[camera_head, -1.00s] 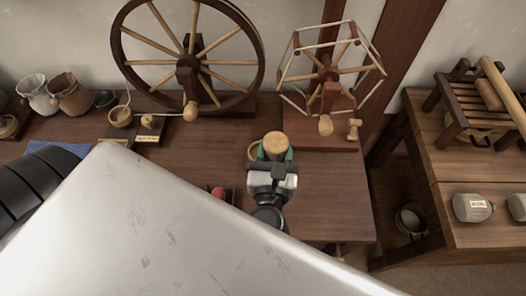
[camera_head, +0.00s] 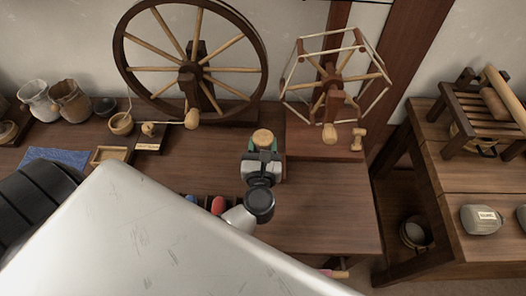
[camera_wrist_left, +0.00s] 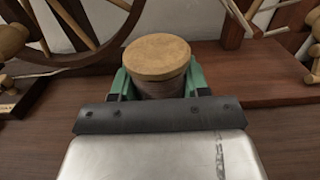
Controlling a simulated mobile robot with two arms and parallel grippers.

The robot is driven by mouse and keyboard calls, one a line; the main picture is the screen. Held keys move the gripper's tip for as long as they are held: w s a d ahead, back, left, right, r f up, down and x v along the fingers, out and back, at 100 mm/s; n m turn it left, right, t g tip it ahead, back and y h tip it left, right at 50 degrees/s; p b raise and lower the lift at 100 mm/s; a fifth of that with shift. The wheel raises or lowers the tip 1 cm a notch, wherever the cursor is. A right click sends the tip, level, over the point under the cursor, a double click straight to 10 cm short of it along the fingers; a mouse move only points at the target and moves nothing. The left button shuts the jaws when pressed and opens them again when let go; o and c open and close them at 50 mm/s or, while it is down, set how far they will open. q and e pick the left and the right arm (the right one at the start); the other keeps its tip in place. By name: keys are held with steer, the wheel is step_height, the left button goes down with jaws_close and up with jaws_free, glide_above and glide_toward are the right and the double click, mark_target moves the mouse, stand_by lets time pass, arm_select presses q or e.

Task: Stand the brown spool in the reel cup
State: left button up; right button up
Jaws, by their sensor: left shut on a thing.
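My left gripper (camera_head: 263,148) is shut on the brown spool (camera_head: 263,137), one green finger on each side. The spool is upright, with a pale wooden top disc and a brown winding below it. In the left wrist view the spool (camera_wrist_left: 157,60) sits between the green fingers, and its lower end is hidden by the gripper. The reel cup is not visible now; a round wooden rim seen there earlier is covered by the spool and gripper. I cannot tell whether the spool's base is in it. My right gripper is out of view.
A large spinning wheel (camera_head: 190,68) and a skein reel (camera_head: 335,80) stand at the back of the brown table (camera_head: 325,205). A red item (camera_head: 218,205) lies near my left wrist. The table is clear right of the gripper. Jugs (camera_head: 70,102) stand at left.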

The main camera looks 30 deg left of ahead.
arm_select(q)
steer(key=shift+f, duration=1.55)
steer(key=shift+f+b, duration=0.3)
steer(key=shift+b, duration=0.25)
steer(key=o, duration=0.5)
steer(key=shift+c, duration=0.2)
steer(key=o, duration=0.5)
steer(key=shift+c, duration=0.2)
